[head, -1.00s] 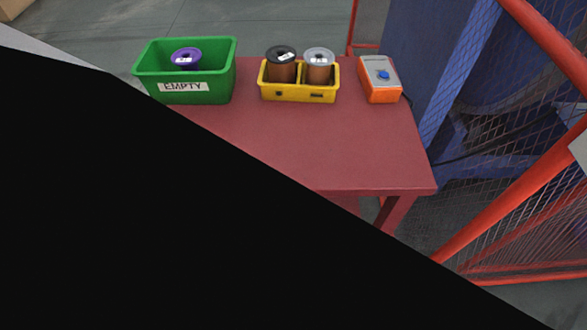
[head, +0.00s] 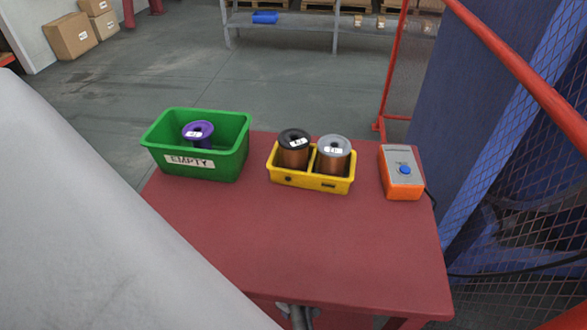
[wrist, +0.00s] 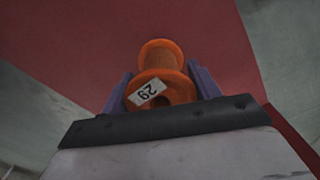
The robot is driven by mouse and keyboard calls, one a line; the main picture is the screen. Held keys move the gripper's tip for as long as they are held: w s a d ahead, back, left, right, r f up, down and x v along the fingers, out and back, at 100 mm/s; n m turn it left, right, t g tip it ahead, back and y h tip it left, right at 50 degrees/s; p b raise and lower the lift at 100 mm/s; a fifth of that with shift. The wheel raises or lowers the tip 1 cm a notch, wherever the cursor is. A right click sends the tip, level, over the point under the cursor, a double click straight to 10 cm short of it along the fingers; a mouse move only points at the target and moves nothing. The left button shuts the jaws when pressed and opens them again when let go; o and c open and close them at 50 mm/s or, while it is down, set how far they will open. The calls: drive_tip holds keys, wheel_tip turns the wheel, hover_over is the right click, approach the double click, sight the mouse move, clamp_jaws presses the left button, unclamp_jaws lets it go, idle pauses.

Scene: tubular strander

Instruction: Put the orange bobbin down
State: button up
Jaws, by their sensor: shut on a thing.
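The orange bobbin (wrist: 160,60) is in the wrist view, with a white number label on its near flange. My gripper (wrist: 162,88) is shut on it, with one purple finger on each side. Behind it is the red table top (wrist: 105,35), with grey floor on both sides. I cannot tell whether the bobbin touches the table or hangs above it. In the head view the bobbin does not show, and my pale arm covers the lower left. The red table (head: 330,235) also stands there, its front part bare.
A green bin (head: 215,175) labelled EMPTY holds a purple bobbin (head: 198,131). A yellow two-part tray (head: 310,181) holds a black-topped bobbin (head: 294,145) and a grey-topped one (head: 334,150). An orange-grey button box (head: 402,180) stands right. A red-framed mesh guard (head: 530,90) borders the right.

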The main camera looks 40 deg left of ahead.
drive_tip(key=shift+f, duration=1.75)
drive_tip(key=shift+f, duration=0.2)
drive_tip(key=o, duration=1.2)
drive_tip(key=shift+c, duration=0.2)
wheel_tip(320, 180, up, 12)
drive_tip(key=shift+r+p, duration=0.2)
drive_tip(key=shift+p, duration=0.2)
